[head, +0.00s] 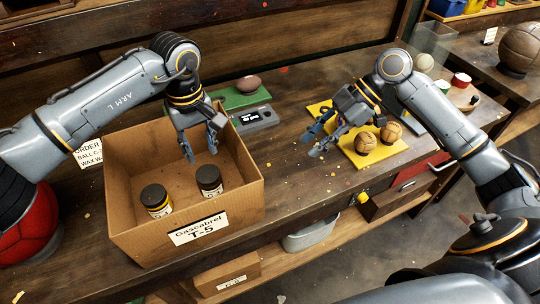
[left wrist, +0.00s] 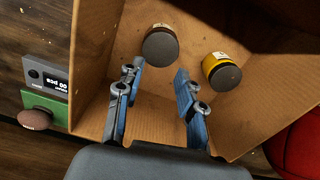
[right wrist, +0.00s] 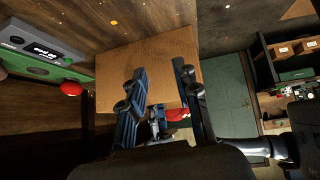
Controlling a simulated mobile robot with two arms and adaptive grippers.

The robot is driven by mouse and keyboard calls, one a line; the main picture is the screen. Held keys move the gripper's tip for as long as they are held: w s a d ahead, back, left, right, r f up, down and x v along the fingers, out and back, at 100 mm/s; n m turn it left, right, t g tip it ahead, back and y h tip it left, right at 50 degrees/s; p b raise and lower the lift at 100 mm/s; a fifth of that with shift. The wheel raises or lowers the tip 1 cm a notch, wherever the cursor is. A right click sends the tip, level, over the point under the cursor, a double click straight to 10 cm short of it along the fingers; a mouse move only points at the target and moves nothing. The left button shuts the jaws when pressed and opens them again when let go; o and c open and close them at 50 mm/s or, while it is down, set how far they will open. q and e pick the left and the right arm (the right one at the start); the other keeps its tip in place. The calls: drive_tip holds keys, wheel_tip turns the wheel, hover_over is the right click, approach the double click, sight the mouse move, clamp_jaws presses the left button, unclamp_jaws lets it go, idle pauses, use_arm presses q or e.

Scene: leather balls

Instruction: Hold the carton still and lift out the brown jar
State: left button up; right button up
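An open cardboard carton (head: 120,222) labelled "Gascabrel T-5" stands on the bench. Two dark-lidded jars stand upright inside. The right one in the head view, seemingly the brown jar (head: 209,180), also shows in the left wrist view (left wrist: 160,45). The other jar (head: 156,199) has a yellow body, clearer in the left wrist view (left wrist: 222,72). My left gripper (head: 199,151) is open and empty at the carton's far side, pointing down towards the jars. My right gripper (head: 316,143) is open and empty, right of the carton and apart from it; its wrist view faces the carton's wall (right wrist: 155,70).
A yellow mat (head: 377,154) with two leather balls sits at the right. A red ball (head: 30,228) is at the left. Bench between carton and mat is mostly clear.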

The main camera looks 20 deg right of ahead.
sight(208, 200)
drive_tip(key=s+a+r+g+y, duration=0.1)
drive_tip(key=s+a+r+y, duration=0.15)
drive_tip(key=a, duration=0.45)
drive_tip(key=s+a+r+g+y, duration=0.1)
drive_tip(key=s+a+r+y, duration=0.15)
drive_tip(key=a, duration=0.45)
drive_tip(key=shift+n, duration=0.4)
drive_tip(key=x, duration=1.3)
drive_tip(key=shift+w+a+r, duration=0.2)
drive_tip(key=shift+a+r, duration=0.1)
drive_tip(key=shift+a, duration=0.05)
clamp_jaws()
use_arm(q)
drive_tip(key=shift+o, duration=0.2)
